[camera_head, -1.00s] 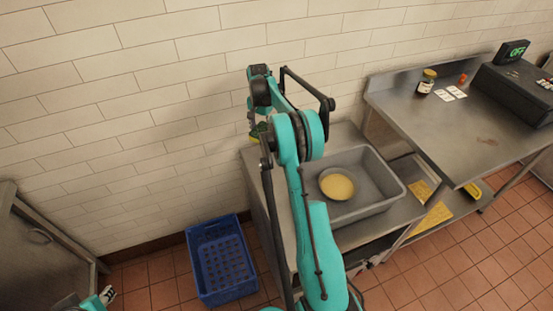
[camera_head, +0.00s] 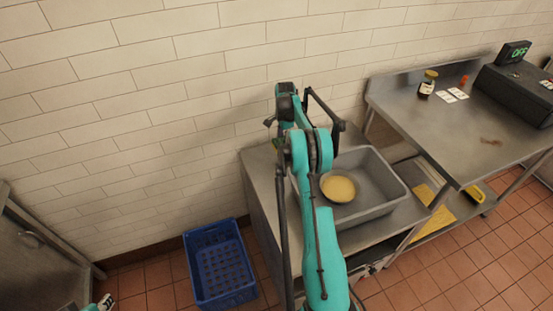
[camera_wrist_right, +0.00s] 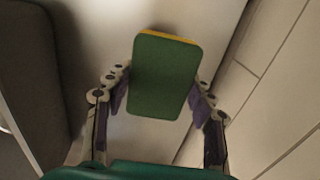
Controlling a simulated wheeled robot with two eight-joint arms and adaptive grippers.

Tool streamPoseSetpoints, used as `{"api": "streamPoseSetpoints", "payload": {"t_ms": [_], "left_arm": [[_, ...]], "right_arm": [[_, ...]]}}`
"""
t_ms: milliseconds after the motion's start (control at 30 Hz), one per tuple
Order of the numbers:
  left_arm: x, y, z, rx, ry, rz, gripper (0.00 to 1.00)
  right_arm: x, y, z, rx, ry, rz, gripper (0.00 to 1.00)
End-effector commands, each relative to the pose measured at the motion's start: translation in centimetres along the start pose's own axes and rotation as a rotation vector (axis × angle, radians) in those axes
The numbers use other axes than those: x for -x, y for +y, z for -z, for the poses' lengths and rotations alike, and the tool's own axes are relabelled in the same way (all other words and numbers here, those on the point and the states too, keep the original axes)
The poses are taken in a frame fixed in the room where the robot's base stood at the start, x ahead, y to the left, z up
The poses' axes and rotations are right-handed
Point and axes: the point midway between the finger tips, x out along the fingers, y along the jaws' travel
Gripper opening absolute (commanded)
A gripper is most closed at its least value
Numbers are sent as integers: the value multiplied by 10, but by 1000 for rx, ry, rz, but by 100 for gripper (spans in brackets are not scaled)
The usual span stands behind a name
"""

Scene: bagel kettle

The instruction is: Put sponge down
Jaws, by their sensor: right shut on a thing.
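The sponge (camera_wrist_right: 166,78), green with a yellow layer along its far edge, is between the two fingers of my right gripper (camera_wrist_right: 161,97) in the right wrist view. The gripper is shut on its sides. A pale grey surface shows behind it; whether the sponge touches that surface I cannot tell. In the head view my right arm reaches over the left part of the steel counter (camera_head: 258,165) near the wall, and hides most of the gripper and sponge. Only a small tip of my left gripper (camera_head: 105,302) shows at the bottom left; its fingers cannot be made out.
A grey basin (camera_head: 385,190) sits in the counter, with a round bowl holding something yellow (camera_head: 338,188) inside. A blue crate (camera_head: 220,262) stands on the floor to the left. A higher steel table (camera_head: 450,125) at right bears a jar (camera_head: 428,84), cards and a dark register.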

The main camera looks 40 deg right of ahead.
Motion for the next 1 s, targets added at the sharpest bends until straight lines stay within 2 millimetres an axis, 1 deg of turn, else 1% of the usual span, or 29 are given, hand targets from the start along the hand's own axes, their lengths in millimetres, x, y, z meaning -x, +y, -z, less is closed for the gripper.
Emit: {"api": "streamPoseSetpoints", "payload": {"t_ms": [33,100,233,367,500,600,867,967,1000], "left_arm": [[-6,0,-4,0,0,0,31],[-9,0,-6,0,0,0,31],[-11,0,-8,0,0,0,31],[-14,0,-10,0,0,0,31],[-22,0,-16,0,0,0,31],[-27,0,-19,0,0,0,31],[-26,0,-18,0,0,0,31],[-28,0,-20,0,0,0,31],[-28,0,-20,0,0,0,31]], "right_arm": [[-9,2,-11,3,0,0,23],[-15,3,-22,3,0,0,23],[-21,5,-34,1,0,0,23],[-28,5,-36,1,0,0,23],[-50,5,-36,1,0,0,23],[-62,5,-36,1,0,0,23],[-61,5,-36,1,0,0,23],[-65,5,-36,1,0,0,23],[-65,5,-36,1,0,0,57]]}}
